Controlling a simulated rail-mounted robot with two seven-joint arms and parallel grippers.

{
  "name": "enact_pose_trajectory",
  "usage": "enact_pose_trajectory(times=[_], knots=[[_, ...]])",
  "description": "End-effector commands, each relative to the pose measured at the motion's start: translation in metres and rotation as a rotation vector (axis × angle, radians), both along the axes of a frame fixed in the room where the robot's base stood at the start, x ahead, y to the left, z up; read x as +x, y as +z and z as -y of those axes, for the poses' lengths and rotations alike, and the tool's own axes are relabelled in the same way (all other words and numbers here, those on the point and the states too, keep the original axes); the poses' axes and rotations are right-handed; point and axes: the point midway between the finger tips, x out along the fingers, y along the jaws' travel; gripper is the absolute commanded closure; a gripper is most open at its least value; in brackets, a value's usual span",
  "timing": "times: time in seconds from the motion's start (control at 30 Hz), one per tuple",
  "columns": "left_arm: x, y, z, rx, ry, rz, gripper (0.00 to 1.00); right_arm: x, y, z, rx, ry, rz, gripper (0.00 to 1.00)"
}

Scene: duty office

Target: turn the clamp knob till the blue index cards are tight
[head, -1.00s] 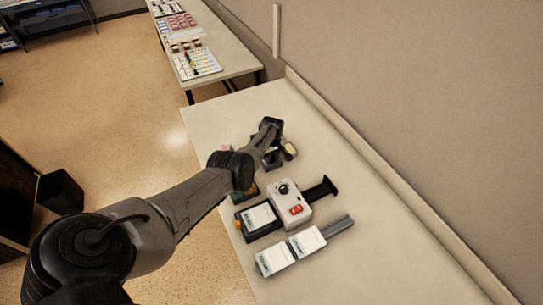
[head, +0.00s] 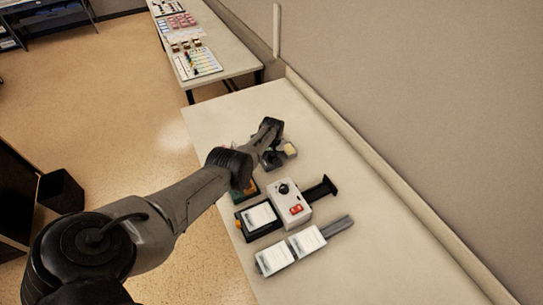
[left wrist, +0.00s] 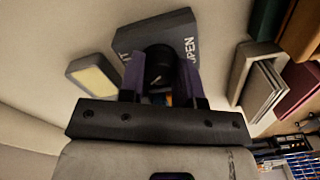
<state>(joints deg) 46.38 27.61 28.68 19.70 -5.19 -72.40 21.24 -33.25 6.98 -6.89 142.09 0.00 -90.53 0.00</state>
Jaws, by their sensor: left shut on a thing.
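The clamp is a dark grey block (left wrist: 200,38) with white lettering that reads "OPEN" on its right side. Its round black knob (left wrist: 158,72) carries a white pointer mark. My left gripper (left wrist: 160,84) is shut on the knob, one finger on each side, in the left wrist view. In the head view my left gripper (head: 270,154) is at the clamp on the table, and the arm and hand hide most of it. I cannot make out the blue index cards; only a small patch of colour shows between the fingers. My right gripper is not in view.
Nearer in the head view are a white box with a red switch (head: 291,204) and a grey rail with white cards (head: 305,240). The table (head: 375,235) is bare towards the wall.

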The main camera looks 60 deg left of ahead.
Motion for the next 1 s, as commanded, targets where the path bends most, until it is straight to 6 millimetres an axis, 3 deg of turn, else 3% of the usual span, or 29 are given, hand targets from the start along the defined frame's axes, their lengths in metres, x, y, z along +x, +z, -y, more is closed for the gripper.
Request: enact_pose_trajectory(times=[0.37, 0.4, 0.63, 1.0], knots=[[-0.0003, -0.0006, -0.0004, 0.002, -0.003, 0.000, 0.92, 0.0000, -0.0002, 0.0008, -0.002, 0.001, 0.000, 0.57], [-0.0003, -0.0006, -0.0004, 0.002, -0.003, 0.000, 0.66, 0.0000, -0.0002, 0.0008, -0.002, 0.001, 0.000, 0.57], [-0.0004, -0.0003, -0.0005, 0.001, -0.003, 0.000, 0.44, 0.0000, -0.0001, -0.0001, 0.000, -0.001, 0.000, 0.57], [-0.0009, -0.0001, -0.0014, 0.002, 0.001, -0.001, 0.43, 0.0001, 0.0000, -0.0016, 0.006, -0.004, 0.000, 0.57]])
